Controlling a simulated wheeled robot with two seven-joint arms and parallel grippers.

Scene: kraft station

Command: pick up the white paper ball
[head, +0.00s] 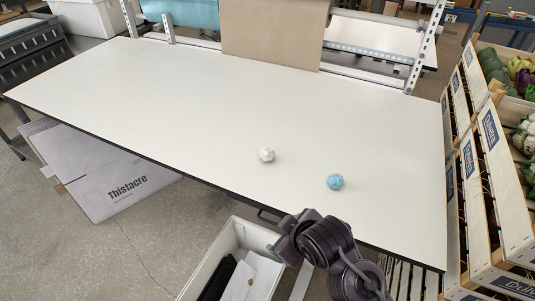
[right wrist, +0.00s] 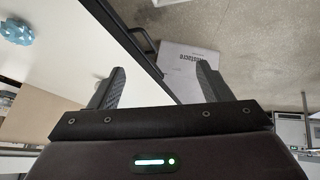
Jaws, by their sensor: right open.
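The white paper ball (head: 267,155) lies on the white table (head: 180,100), right of its middle and near the front edge. My left gripper is not in view.
A blue paper ball (head: 335,181) lies right of the white one. A white bin (head: 225,250) with dark and white contents stands below the front edge. Wooden crates (head: 495,140) line the right side. A flat grey carton (head: 105,175) leans at the left. Most of the tabletop is clear.

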